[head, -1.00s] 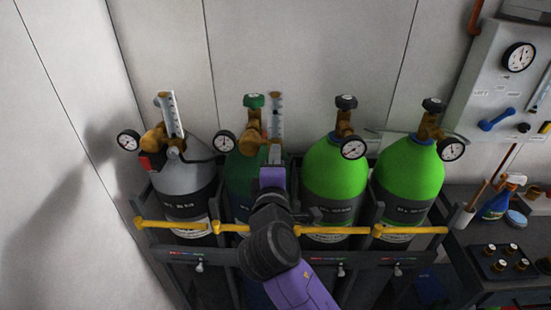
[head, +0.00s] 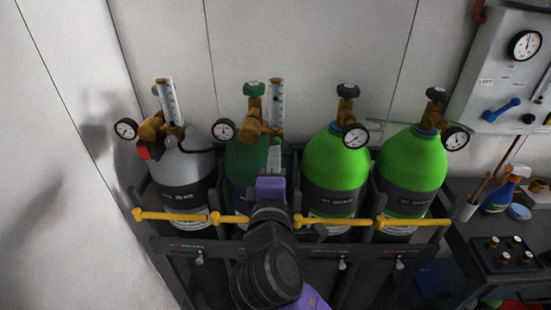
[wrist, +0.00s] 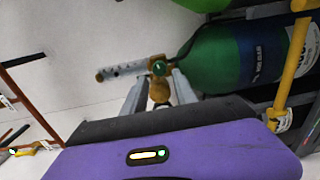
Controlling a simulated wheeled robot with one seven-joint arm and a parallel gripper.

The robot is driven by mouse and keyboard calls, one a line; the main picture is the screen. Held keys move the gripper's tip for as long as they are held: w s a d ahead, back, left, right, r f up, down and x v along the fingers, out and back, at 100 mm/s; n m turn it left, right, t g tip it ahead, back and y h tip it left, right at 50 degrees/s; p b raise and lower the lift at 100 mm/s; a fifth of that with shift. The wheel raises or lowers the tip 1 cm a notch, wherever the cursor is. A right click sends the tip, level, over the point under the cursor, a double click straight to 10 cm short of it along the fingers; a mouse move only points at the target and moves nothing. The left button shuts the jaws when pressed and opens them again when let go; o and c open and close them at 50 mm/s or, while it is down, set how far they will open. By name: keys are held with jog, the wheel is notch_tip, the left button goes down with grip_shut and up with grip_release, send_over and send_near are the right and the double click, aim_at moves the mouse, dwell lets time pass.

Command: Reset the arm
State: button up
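My gripper (head: 275,156) is in front of the dark green cylinder (head: 243,165) in the head view, with its purple body below the pale fingers. In the wrist view its two grey fingers (wrist: 160,78) stand apart. The brass regulator (wrist: 159,92) of the dark green cylinder (wrist: 228,58) shows in the gap between them, seemingly beyond the fingers. I see nothing held. My arm reaches up from the bottom of the head view and hides part of the rack and the dark green cylinder.
A grey cylinder (head: 188,170) stands left and two bright green cylinders (head: 335,165) right, behind a yellow bar (head: 335,220). Gauges and regulators stick out on top. A gauge panel (head: 487,75) hangs on the right wall above a bench (head: 462,240). Bare wall lies left.

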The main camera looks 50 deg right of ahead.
jog(key=shift+v, duration=0.8)
